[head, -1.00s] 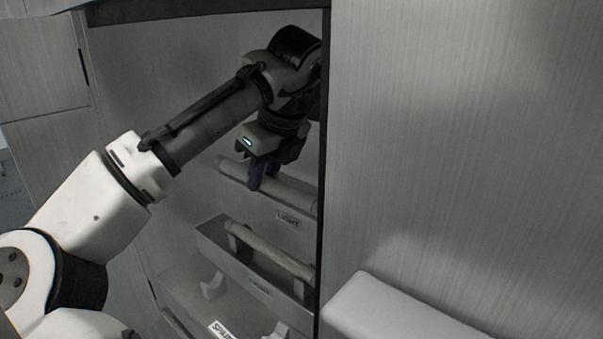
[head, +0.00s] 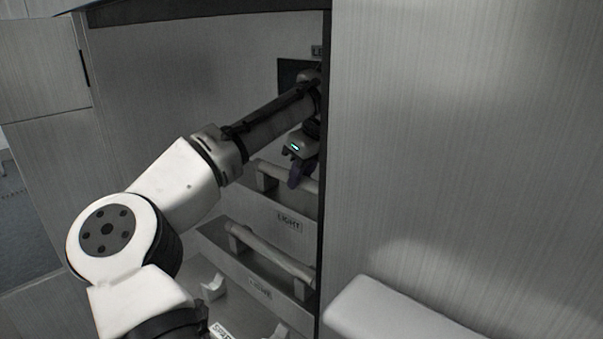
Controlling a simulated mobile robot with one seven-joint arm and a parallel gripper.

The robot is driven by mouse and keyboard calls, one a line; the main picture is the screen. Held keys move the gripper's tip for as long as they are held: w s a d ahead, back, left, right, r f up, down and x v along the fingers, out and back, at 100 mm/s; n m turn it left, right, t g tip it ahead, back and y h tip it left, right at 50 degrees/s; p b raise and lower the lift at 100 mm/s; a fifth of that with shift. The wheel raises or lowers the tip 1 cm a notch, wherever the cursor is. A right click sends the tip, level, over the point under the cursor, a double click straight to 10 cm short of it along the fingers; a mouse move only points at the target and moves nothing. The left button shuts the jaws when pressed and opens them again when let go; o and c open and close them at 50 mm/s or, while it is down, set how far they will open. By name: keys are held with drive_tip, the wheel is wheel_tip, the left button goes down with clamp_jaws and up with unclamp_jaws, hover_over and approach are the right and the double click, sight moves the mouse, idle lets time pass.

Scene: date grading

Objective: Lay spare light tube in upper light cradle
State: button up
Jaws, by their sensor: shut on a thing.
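The spare light tube (head: 274,170) is a pale tube on the upper level of the cabinet, with its right part cut off by the cabinet's edge. My gripper (head: 297,184), with dark purple fingers, is shut on it from above. The upper light cradle (head: 266,183) shows one pale support under the tube's left end. I cannot tell whether the tube touches it. The cradle's other support is hidden. A LIGHT label (head: 289,223) is on the ledge front below.
Another tube (head: 268,248) lies in the lower cradle. The spare cradle's support (head: 213,287) at the bottom is empty, beside a partly cut-off label (head: 222,331). A tall cabinet panel (head: 460,130) closes the right side. A white rounded bar (head: 395,312) stands at lower right.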

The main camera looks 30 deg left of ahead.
sight(313, 180)
drive_tip(key=shift+f, duration=0.1)
drive_tip(key=o, duration=1)
drive_tip(key=v, duration=0.8)
drive_tip(key=shift+f, duration=0.1)
